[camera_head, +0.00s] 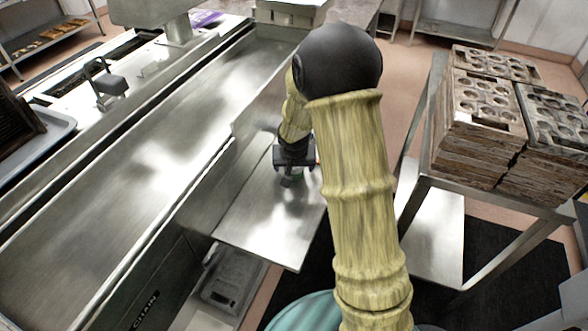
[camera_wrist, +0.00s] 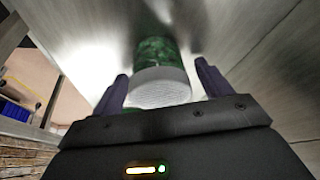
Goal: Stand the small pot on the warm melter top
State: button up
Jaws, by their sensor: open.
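A green mottled cylinder (camera_wrist: 155,50) with a pale, ridged round end (camera_wrist: 160,88) lies between and just beyond my fingers in the wrist view; I cannot tell for sure that it is the small pot. My gripper (camera_wrist: 162,85) is open around its near end, with a gap at each side. In the head view my gripper (camera_head: 287,181) is low over the metal side shelf (camera_head: 262,228), and a small bit of green shows beneath it. My arm hides part of that area. I cannot clearly identify the melter top.
A long steel trough (camera_head: 150,160) runs along the left of the shelf. Stacked moulds (camera_head: 480,125) stand on a metal table (camera_head: 435,180) at the right. A grey scale-like box (camera_head: 228,283) sits below the shelf. The shelf's front part is bare.

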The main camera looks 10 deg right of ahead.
jog(key=c, duration=1.2)
notch_tip(320, 180, up, 10)
jog(key=shift+r+p, duration=0.1)
jog(key=shift+p, duration=0.55)
